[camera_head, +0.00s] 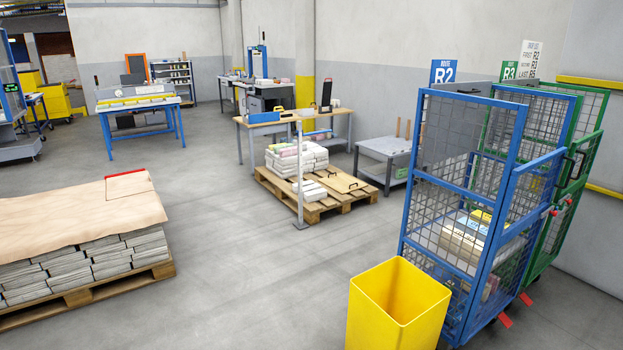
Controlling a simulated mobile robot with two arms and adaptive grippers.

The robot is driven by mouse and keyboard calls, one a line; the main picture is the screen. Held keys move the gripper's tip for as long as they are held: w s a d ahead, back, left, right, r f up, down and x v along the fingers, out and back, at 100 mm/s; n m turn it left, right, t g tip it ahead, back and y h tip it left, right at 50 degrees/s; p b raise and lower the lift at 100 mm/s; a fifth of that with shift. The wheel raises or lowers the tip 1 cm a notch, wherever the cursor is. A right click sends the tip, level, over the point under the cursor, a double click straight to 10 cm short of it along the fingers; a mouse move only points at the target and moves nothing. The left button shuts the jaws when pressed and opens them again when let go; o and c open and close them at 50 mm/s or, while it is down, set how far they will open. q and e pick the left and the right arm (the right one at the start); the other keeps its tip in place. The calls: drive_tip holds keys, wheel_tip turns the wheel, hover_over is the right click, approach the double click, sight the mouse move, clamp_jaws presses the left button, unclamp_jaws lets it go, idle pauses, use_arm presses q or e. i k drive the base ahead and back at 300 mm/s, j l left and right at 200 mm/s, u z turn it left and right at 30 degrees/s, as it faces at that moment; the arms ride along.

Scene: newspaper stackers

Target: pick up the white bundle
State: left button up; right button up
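Several whitish bundles (297,157) are stacked on a wooden pallet (272,185) in the middle of the head view. Some in that stack have pink or greenish tops. A low pair of white bundles (309,190) lies apart at the pallet's front, beside a flat tan board (339,182). Other bundles (465,236) with grey, tan and yellow tops sit behind mesh in the blue cage cart. I cannot tell which single one is the white bundle. Neither of my grippers is in view.
A thin post (299,178) stands at the pallet's front. A yellow bin (398,305) and a blue cage cart (411,190) stand at right, a green cart behind. A paper-covered pallet stack (75,215) is at left. The floor between is clear.

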sight(310, 197)
drive_tip(key=i+j+u, duration=0.1)
drive_tip(key=i+u, duration=0.15)
drive_tip(key=i, duration=0.3)
drive_tip(key=i+u, duration=0.25)
drive_tip(key=i, duration=0.25)
drive_tip(key=i+l+u, duration=0.1)
drive_tip(key=i+u, duration=0.2)
drive_tip(key=i, duration=0.25)
drive_tip(key=i+l+u, duration=0.25)
drive_tip(key=i, duration=0.25)
